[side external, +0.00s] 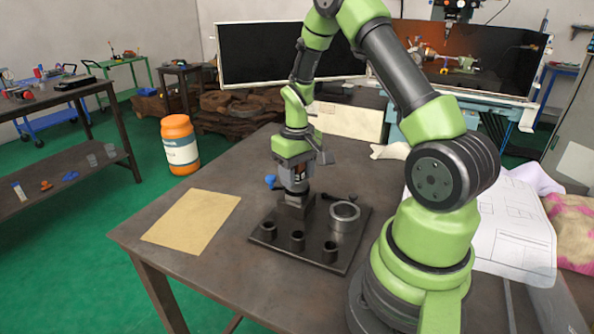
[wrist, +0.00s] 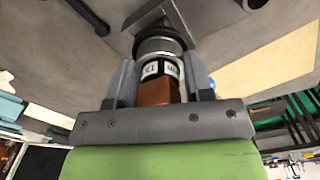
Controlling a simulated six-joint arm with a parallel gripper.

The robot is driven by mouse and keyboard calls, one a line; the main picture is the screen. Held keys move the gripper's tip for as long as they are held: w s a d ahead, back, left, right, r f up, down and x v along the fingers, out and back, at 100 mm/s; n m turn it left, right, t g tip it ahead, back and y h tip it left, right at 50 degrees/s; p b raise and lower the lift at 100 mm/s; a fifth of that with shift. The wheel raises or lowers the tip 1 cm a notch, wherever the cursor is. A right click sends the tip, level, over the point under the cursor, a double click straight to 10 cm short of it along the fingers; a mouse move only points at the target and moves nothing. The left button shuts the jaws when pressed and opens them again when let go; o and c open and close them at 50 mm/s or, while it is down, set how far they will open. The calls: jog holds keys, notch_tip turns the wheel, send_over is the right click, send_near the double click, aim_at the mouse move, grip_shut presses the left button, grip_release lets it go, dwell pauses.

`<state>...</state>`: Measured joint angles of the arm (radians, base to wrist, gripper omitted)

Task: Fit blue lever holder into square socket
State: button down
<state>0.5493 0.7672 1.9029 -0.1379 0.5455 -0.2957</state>
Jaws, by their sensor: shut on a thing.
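My gripper (side external: 295,186) points down over the dark fixture plate (side external: 270,243), above its raised square block (side external: 294,206). In the wrist view, its two grey fingers (wrist: 160,76) are shut on a holder (wrist: 157,92) with an orange-brown end, a white label band and a dark round collar. The far end of the holder is hidden. A small blue piece (side external: 271,182) shows just left of the gripper; I cannot tell whether it belongs to the held holder. The socket opening is hidden, so I cannot tell whether the holder is in it.
The plate also carries a large metal ring (side external: 345,212) and several short dark cups (side external: 298,240). A tan sheet (side external: 192,220) lies on the table to the left. Drawing papers (side external: 515,235) lie at the right, beyond my base. The front left of the table is clear.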

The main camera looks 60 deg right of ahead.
jog(key=shift+f, duration=0.75)
jog(key=shift+c, duration=2.2)
grip_release()
notch_tip(320, 180, up, 9)
jog(key=shift+r, duration=0.5)
